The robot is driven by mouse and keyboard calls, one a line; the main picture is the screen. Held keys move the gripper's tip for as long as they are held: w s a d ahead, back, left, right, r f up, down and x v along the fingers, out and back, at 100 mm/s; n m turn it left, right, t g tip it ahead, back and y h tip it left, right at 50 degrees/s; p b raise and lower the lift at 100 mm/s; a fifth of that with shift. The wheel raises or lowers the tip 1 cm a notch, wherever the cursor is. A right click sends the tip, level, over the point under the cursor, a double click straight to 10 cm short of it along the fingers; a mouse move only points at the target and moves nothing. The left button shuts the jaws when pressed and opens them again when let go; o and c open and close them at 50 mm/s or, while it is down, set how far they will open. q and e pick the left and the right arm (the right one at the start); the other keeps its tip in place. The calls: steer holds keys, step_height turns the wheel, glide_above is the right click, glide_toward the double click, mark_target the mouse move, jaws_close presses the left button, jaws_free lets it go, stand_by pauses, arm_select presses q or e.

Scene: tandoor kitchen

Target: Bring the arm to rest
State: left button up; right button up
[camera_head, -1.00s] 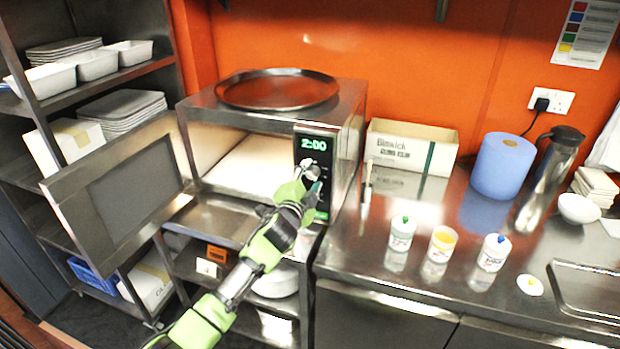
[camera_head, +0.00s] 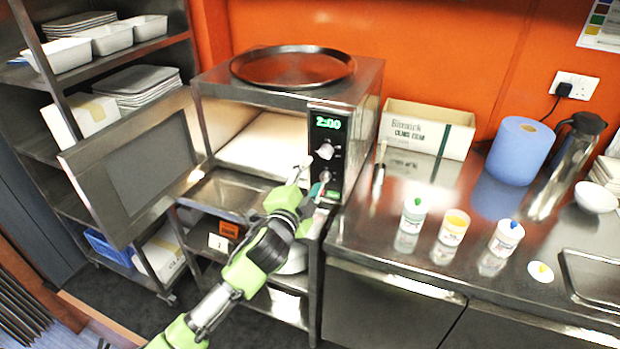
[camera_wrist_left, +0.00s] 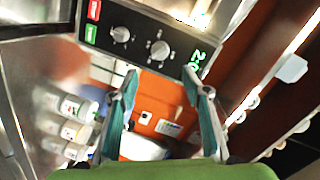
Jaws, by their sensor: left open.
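My left gripper (camera_head: 310,180) is in front of the lower part of the microwave's control panel (camera_head: 326,145). Its fingers are apart with nothing between them. In the left wrist view the two fingers (camera_wrist_left: 165,95) stand wide apart, with the panel and its two knobs (camera_wrist_left: 140,42) beyond them. The microwave (camera_head: 365,90) has its door (camera_head: 150,165) swung open to the left, and its display reads 2:00. I cannot tell whether a fingertip touches the panel. My right gripper is not in view.
A round dark tray (camera_head: 293,66) lies on the microwave. The steel counter (camera_head: 370,235) to the right holds several small tubs, a cardboard box (camera_head: 425,128), a blue paper roll (camera_head: 520,150) and a steel jug (camera_head: 565,150). A shelf rack (camera_head: 150,62) with dishes stands at the left.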

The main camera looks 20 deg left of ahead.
arm_select(q)
steer(key=shift+s, duration=0.15)
stand_by(0.3)
steer(key=s+a+f+n+g+b, duration=0.1)
steer(key=s+f+n+g, duration=0.2)
steer(key=f, duration=1.4)
steer(key=s+a+f+g+b, duration=0.1)
steer(key=s+f+g, duration=0.3)
steer(key=f, duration=1.2)
steer(key=s+f+n+g+b, duration=0.1)
steer(key=s+f+n+g, duration=0.2)
steer(key=s+f, duration=1.6)
steer(key=s+f+n+g, duration=0.1)
steer(key=s+f, duration=0.4)
steer(key=s, duration=0.5)
steer(key=s+f+n+g+b, duration=0.1)
steer(key=s+f+g, duration=0.2)
steer(key=s, duration=0.8)
steer(key=s+f+n+g, duration=0.1)
steer(key=s+f+n, duration=0.1)
steer(key=s+f, duration=0.5)
steer(key=s, duration=0.4)
steer(key=shift+d+f+g+h+b, duration=0.3)
steer(key=shift+d+f+g+b, duration=0.05)
steer(key=shift+d+f+g, duration=0.05)
